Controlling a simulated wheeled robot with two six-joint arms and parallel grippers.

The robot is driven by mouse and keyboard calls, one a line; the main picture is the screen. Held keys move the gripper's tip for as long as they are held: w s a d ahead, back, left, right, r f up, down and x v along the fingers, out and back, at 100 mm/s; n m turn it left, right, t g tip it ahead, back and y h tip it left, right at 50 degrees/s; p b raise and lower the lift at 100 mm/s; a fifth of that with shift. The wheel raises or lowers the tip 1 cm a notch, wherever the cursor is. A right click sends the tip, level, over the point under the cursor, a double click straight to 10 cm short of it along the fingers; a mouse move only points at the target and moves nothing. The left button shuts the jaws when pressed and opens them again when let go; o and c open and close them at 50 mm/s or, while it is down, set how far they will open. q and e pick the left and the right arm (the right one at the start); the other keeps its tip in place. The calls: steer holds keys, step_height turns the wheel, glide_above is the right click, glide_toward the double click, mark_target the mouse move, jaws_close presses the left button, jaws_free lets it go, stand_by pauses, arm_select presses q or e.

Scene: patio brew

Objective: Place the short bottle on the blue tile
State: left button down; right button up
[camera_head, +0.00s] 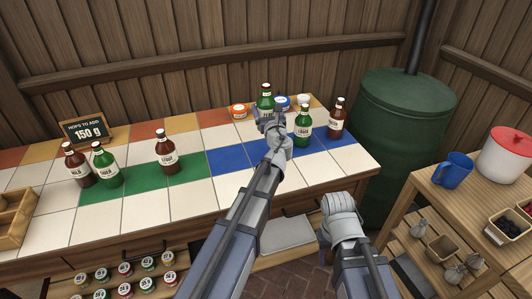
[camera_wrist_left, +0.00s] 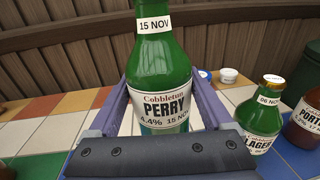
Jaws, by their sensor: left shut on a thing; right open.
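My left gripper (camera_head: 270,121) is shut on a green bottle (camera_head: 265,98) with a white label. In the left wrist view the bottle (camera_wrist_left: 163,80) stands upright between the jaws, its label reading PERRY, 15 NOV. Its base is hidden, so I cannot tell if it touches the counter. The blue tiles (camera_head: 228,159) form a band on the right part of the counter, partly covered by my left arm. A green lager bottle (camera_head: 303,128) and a brown porter bottle (camera_head: 338,121) stand at that band, right of the held bottle. My right gripper (camera_head: 340,205) is low, in front of the counter, its fingertips hidden.
Two brown bottles (camera_head: 166,151) and a green bottle (camera_head: 106,168) stand by the green tiles (camera_head: 135,188) at left. Small tubs (camera_head: 239,111) sit at the back. A sign (camera_head: 86,130) reads 150 g. A green barrel (camera_head: 398,130) and a side table (camera_head: 410,205) are at right.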

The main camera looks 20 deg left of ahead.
arm_select(q)
steer(key=shift+s+f+b, duration=0.15)
steer(key=shift+f+b, duration=3)
step_height(320, 180, down, 4)
steer(key=b, duration=0.3)
steer(key=shift+r+b, duration=0.2)
steer(key=shift+b, duration=0.15)
steer(key=shift+f, duration=0.1)
steer(key=shift+f, duration=0.15)
jaws_free()
steer(key=shift+r, duration=0.2)
steer(key=v, duration=1.2)
